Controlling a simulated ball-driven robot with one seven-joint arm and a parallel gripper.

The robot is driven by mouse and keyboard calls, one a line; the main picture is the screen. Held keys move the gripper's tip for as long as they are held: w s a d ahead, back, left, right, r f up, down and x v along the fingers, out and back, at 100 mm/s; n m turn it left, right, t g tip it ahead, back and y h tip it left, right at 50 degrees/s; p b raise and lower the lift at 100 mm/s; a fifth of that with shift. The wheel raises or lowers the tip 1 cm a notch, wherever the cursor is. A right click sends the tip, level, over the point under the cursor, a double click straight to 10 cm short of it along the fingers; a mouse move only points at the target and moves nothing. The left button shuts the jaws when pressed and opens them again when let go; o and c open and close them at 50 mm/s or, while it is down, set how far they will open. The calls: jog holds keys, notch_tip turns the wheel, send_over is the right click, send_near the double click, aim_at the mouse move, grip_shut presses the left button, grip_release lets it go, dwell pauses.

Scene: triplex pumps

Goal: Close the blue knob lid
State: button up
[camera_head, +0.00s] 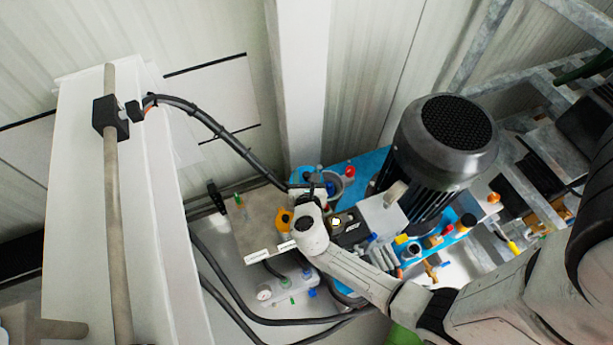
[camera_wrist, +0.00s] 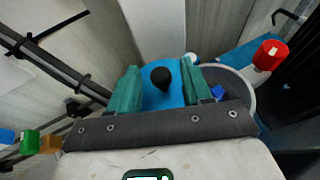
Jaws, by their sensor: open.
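In the wrist view my gripper (camera_wrist: 161,82) is open, with one teal finger on each side of a black round knob (camera_wrist: 161,77). The knob stands in front of a blue surface (camera_wrist: 158,97) between the fingers. I cannot tell whether either finger touches it. A small blue part (camera_wrist: 218,92) shows inside a pale round rim (camera_wrist: 247,92) right of the fingers. I cannot tell which of these blue parts is the blue knob lid, or how far it is closed. In the head view my wrist covers most of the gripper and what is under it.
A red-capped part (camera_wrist: 270,55) rises close right of my gripper. In the head view a large black motor (camera_head: 440,140) stands to the right on the blue base (camera_head: 365,168). A black cable (camera_head: 215,127) arcs in from a white cabinet (camera_head: 165,210) at left.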

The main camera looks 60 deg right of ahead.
jog(key=shift+r, duration=0.35)
notch_tip(320, 180, up, 3)
jog(key=shift+f+p, duration=0.15)
jog(key=shift+p, duration=0.6)
jog(key=s+a+r+p, duration=0.1)
jog(key=s+a+r, duration=0.2)
jog(key=s+r, duration=0.6)
jog(key=s, duration=0.4)
jog(key=shift+s+a+r+p, duration=0.25)
jog(key=shift+a+r+p, duration=0.05)
jog(key=shift+a+p, duration=0.05)
jog(key=shift+c, duration=0.4)
